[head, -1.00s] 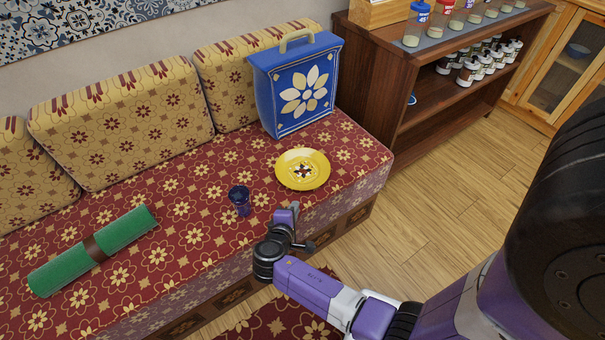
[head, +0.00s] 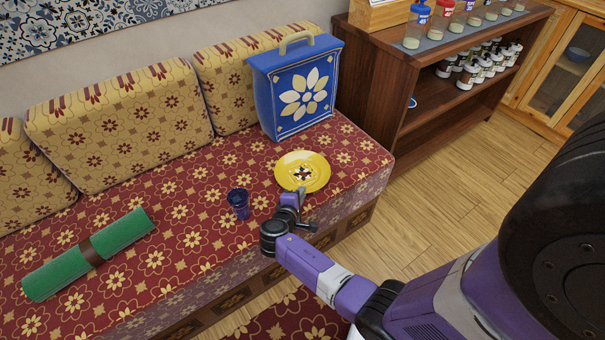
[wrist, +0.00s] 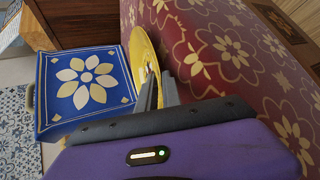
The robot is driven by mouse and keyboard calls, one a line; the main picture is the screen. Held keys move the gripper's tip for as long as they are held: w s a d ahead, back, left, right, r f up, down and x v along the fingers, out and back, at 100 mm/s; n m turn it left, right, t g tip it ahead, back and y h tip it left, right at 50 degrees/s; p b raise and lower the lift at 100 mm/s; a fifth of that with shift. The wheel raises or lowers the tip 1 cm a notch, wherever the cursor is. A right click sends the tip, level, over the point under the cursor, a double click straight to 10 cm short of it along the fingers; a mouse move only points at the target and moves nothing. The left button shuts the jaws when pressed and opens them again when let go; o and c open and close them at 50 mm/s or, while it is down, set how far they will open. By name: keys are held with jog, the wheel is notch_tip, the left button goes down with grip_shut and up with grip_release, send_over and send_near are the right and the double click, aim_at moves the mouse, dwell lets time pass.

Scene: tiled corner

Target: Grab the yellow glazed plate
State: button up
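The yellow glazed plate (head: 303,165) lies on the red flowered seat of the bench, near its front edge. It has a dark and white pattern at its centre. My gripper (head: 301,192) is at the plate's near rim in the head view. In the wrist view, the two grey fingers of my gripper (wrist: 159,88) stand apart with a gap between them. The near rim of the plate (wrist: 143,55) reaches toward that gap. I cannot tell whether either finger touches it.
A blue glass (head: 238,203) stands left of my gripper. A blue box with a flower (head: 299,92) stands behind the plate and also shows in the wrist view (wrist: 85,86). A green roll (head: 88,254) lies at left. A wooden shelf (head: 440,90) stands right of the bench.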

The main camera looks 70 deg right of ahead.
jog(key=shift+c, duration=0.2)
grip_shut()
dwell(1.1)
